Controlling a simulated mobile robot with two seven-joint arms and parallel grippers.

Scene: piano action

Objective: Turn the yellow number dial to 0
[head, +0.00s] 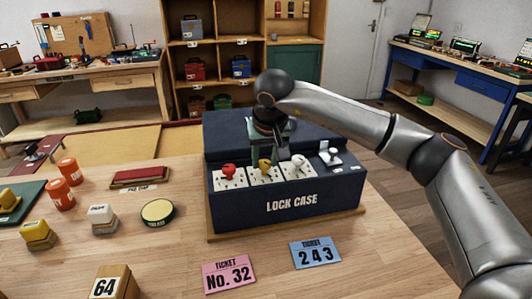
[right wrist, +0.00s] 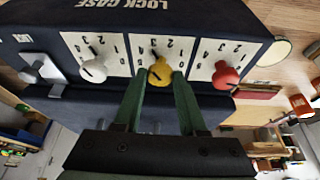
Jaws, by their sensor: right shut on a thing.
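The dark blue lock case (head: 240,208) stands on the wooden table with three number dials on white plates. The yellow number dial (head: 265,166) is the middle one, between the red dial (head: 229,172) and the white dial (head: 298,161). My right gripper (right wrist: 158,78) reaches down from behind the case, its two green fingers shut on the yellow dial (right wrist: 160,70). In the right wrist view the case is upside down; digits show around the yellow dial, but which one it points to cannot be told. My left gripper is out of view.
A small latch (head: 330,155) sits right of the white dial. A pink ticket (head: 229,274) and a blue ticket (head: 315,254) lie in front of the case. A round green tin (head: 158,212) and several stamps stand to the left. The table's front right is clear.

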